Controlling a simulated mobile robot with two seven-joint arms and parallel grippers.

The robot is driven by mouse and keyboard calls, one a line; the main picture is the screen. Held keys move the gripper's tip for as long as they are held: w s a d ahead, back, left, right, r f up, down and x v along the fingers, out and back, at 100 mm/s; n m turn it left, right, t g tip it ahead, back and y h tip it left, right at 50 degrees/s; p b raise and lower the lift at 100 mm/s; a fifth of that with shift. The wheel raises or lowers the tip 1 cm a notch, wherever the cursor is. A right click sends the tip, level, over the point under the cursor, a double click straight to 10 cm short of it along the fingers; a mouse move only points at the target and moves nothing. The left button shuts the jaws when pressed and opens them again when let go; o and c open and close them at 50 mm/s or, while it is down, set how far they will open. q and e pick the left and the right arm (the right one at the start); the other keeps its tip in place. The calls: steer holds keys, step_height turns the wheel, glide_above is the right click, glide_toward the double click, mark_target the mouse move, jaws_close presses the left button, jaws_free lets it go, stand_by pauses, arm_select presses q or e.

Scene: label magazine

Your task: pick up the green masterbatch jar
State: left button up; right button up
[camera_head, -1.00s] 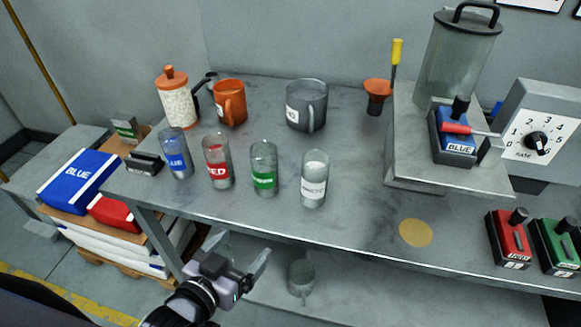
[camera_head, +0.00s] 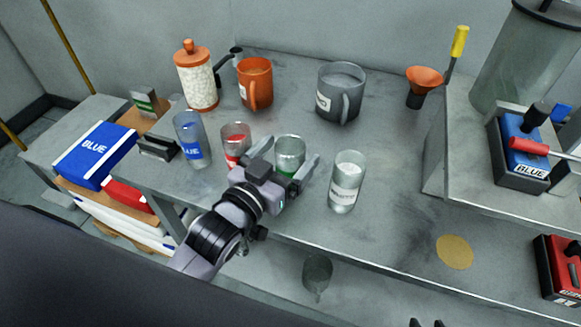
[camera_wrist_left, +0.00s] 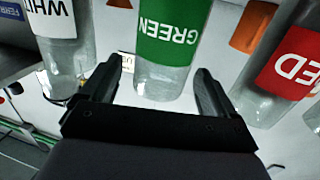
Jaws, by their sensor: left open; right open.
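The green masterbatch jar (camera_head: 290,148) stands upright on the grey bench, a clear jar with a green label, partly hidden by my left gripper (camera_head: 287,162). In the left wrist view the green jar (camera_wrist_left: 170,45) shows upside down with its GREEN label, between and beyond the two spread fingers of my left gripper (camera_wrist_left: 160,82). The fingers are open and empty; I see no clear contact with the jar. Two dark tips of my right gripper (camera_head: 427,322) just show at the bottom edge of the head view, apart with nothing between them.
The red jar (camera_head: 235,140) stands close on the left and the white-labelled jar (camera_head: 345,185) close on the right. The blue jar (camera_head: 190,140) is further left. An orange mug (camera_head: 255,80) and a grey mug (camera_head: 341,92) stand behind. Bench around the yellow disc (camera_head: 454,252) is clear.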

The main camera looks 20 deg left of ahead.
arm_select(q)
steer(key=shift+x, duration=0.8)
steer(key=c, duration=1.5)
